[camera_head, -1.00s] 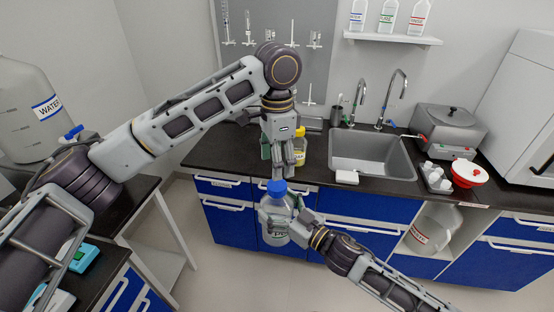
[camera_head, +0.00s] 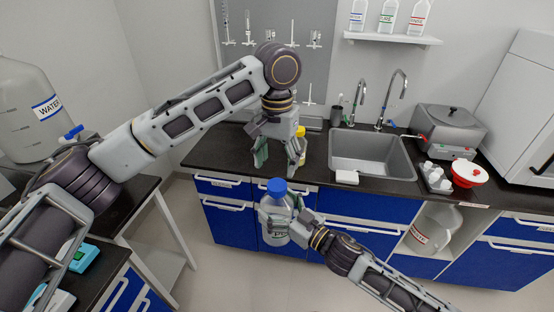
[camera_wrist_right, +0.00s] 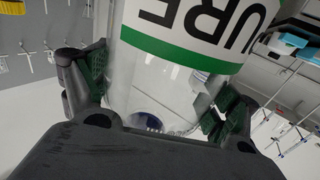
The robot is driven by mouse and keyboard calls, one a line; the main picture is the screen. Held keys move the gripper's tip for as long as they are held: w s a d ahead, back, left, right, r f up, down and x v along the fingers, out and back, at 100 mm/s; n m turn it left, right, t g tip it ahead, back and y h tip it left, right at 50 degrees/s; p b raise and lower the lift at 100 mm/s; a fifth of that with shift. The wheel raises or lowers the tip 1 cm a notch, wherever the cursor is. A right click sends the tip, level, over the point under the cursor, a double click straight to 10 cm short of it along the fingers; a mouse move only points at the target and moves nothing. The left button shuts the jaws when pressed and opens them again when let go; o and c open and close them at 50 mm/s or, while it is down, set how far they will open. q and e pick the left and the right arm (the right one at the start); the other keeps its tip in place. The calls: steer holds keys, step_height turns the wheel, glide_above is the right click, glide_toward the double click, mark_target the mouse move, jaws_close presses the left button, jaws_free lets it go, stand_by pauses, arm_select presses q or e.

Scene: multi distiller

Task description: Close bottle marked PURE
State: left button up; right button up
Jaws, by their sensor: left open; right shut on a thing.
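A clear bottle (camera_head: 275,226) with a blue cap (camera_head: 277,186) is held in front of the counter in the head view. In the right wrist view the bottle (camera_wrist_right: 165,88) fills the middle, and its green-banded label reads "URE" in part. My right gripper (camera_head: 283,222) is shut on the bottle's body, with a finger on either side. The blue cap sits at the bottle's top; whether it is tight I cannot tell. My left gripper (camera_head: 277,160) is open and empty just above the cap, fingers pointing down, apart from it.
A black counter (camera_head: 232,150) with a sink (camera_head: 372,152) lies behind the bottle. A yellow-capped bottle (camera_head: 301,132) stands on it, partly hidden by my left gripper. A red-and-white bowl (camera_head: 468,174) is at the right. A large water jug (camera_head: 30,105) stands at the left.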

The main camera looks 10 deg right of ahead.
mark_target(277, 184)
arm_select(q)
steer(key=shift+n, duration=1.2)
steer(key=shift+f, duration=4)
steer(key=c, duration=1.1)
